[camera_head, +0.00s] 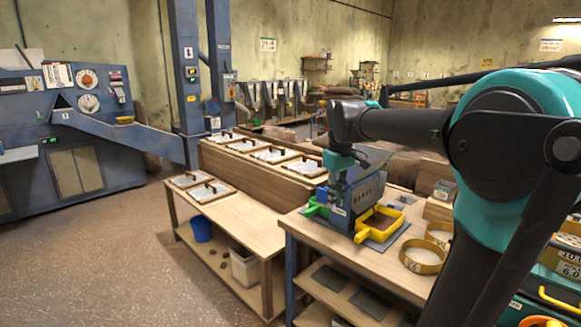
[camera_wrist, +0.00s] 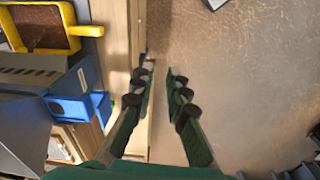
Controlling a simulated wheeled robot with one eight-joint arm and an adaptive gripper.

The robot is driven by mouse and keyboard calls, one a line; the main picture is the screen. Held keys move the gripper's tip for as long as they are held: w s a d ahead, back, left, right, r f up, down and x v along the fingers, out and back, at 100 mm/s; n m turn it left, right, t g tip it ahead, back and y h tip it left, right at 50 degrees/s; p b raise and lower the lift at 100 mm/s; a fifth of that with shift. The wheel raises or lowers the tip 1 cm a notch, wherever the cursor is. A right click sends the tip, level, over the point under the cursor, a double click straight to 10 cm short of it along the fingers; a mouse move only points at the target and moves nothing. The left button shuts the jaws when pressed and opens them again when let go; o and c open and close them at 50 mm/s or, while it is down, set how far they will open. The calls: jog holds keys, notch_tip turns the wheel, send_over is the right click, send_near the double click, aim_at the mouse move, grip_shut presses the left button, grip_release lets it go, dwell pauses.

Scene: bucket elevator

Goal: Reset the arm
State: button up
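My arm reaches in from the right in the head view and bends down at the wrist over the workbench with the blue machine. My gripper (camera_head: 335,190) hangs in front of that blue machine (camera_head: 364,188), its fingers partly merging with it in this view. In the wrist view my gripper (camera_wrist: 160,74) has its two dark green fingers apart, with nothing between them. Below the fingers are a wooden edge and the brown floor. The blue machine (camera_wrist: 78,98) and a yellow-framed tray (camera_wrist: 72,30) lie to the left of the fingers.
The yellow tray (camera_head: 361,237) and brass-coloured rings (camera_head: 423,268) are on the workbench. A low wooden bench (camera_head: 225,218) with lidded trays stands left of it. A large blue machine (camera_head: 75,150) is at far left. Floor (camera_head: 110,250) between is clear.

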jog(key=s+d+f+m+t, duration=0.1)
jog(key=s+d+f+m, duration=0.2)
jog(key=s+f, duration=0.5)
jog(key=s+d+f+m+t, duration=0.2)
jog(key=s+f, duration=0.7)
jog(key=f, duration=0.7)
jog(key=shift+d+f+m, duration=0.35)
jog(key=shift+d+m, duration=0.15)
jog(key=shift+m, duration=0.7)
